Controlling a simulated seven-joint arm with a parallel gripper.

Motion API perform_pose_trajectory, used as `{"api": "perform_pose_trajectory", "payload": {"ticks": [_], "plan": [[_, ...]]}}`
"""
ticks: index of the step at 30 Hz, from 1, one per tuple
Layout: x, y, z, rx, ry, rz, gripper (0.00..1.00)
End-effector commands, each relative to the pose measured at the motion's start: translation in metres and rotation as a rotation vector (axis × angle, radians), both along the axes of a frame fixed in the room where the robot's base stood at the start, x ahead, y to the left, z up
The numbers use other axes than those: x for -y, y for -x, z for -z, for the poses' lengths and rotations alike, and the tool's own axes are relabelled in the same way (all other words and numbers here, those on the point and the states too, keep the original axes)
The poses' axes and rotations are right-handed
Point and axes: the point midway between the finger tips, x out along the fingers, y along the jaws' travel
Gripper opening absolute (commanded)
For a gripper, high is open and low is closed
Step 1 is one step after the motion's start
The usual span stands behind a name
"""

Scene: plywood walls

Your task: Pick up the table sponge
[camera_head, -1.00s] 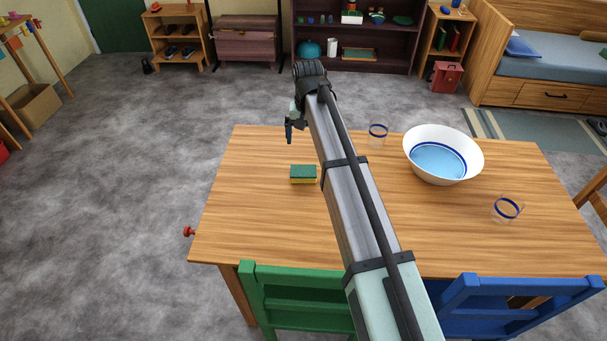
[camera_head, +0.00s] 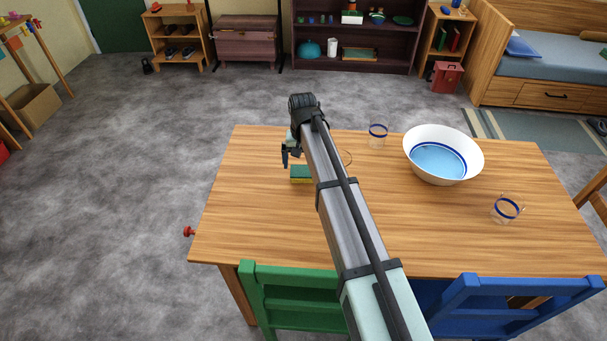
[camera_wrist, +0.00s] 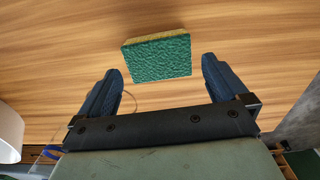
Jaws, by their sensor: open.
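The sponge (camera_head: 301,174), green on top and yellow below, lies on the left half of the wooden table (camera_head: 240,215). It shows whole in the wrist view (camera_wrist: 158,58), a little beyond the fingertips and between their lines, with bare table around it. My gripper (camera_head: 290,158) is above the table at the sponge's far side in the head view, apart from it as far as I can tell. In the wrist view my gripper (camera_wrist: 165,80) has its two dark fingers wide apart with nothing between them.
A clear blue-rimmed cup (camera_head: 378,135) and a white bowl (camera_head: 470,160) stand right of my arm. Another clear cup (camera_head: 506,209) is near the right side. A green chair (camera_head: 290,275) and a blue chair (camera_head: 520,290) stand at the near edge. The table's left part is clear.

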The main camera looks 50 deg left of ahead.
Motion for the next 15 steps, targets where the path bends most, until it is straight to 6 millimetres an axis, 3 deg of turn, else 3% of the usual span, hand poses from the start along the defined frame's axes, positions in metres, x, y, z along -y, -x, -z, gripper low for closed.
{"api": "perform_pose_trajectory", "payload": {"ticks": [9, 15], "plan": [[0.001, -0.002, 0.039, -0.001, 0.001, 0.000, 1.00], [0.001, -0.002, 0.047, 0.000, 0.000, 0.000, 1.00]]}}
